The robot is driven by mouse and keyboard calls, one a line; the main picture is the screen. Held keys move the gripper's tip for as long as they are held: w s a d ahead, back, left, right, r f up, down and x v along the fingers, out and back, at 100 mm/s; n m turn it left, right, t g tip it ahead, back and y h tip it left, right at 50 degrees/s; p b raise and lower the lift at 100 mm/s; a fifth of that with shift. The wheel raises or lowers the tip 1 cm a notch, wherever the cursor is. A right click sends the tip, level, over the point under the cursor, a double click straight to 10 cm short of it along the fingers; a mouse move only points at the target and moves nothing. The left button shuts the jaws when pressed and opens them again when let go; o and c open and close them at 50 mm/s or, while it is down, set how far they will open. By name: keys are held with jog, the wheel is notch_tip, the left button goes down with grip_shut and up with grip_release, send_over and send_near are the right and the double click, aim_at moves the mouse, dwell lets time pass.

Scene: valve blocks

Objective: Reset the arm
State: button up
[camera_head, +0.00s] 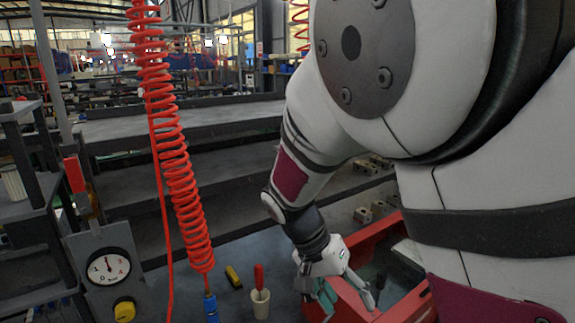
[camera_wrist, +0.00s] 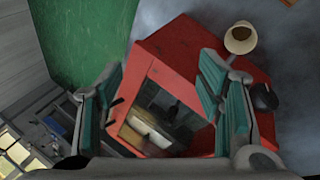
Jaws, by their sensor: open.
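My arm fills the right of the head view and reaches down to the table. My gripper (camera_head: 347,293) is open, with its fingers over the left part of a red crate (camera_head: 357,247). In the wrist view my gripper (camera_wrist: 165,100) shows two teal-padded fingers spread wide apart, with nothing held between them. The red crate (camera_wrist: 160,50) lies beyond the fingers, and its open inside holds dark and pale items that I cannot make out clearly. My arm hides much of the crate in the head view.
A cup with a red-handled tool (camera_head: 260,303), a yellow item (camera_head: 233,277) and a blue hose end (camera_head: 211,307) are left of the crate. A red coiled hose (camera_head: 175,150) hangs nearby. A gauge panel (camera_head: 80,265) stands at left. Metal blocks (camera_head: 363,215) sit behind the crate.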

jog(key=s+d+r+n+t+y, duration=0.2)
jog(key=s+d+r+n+t, duration=0.1)
jog(key=s+r, duration=0.5)
jog(key=s+d+r+n+t+y, duration=0.2)
jog(key=s+d+r, duration=0.3)
jog(key=s+r, duration=0.3)
jog(key=shift+s+n+t+y, duration=0.25)
jog(key=shift+n+t+y, duration=0.15)
jog(key=shift+t+y, duration=0.4)
jog(key=n+t+h+b, duration=0.5)
jog(key=n+h+b, duration=0.3)
jog(key=n+h, duration=1.05)
send_near(304, 295)
jog(key=w+d+r+n+y, duration=0.1)
jog(key=d, duration=0.2)
jog(key=w+d+r+n+y, duration=0.1)
jog(key=w+d, duration=0.1)
jog(key=w+d+r+n+y+p, duration=0.1)
jog(key=d, duration=0.2)
jog(key=shift+w+d+y, duration=0.25)
jog(key=shift+w+d, duration=0.15)
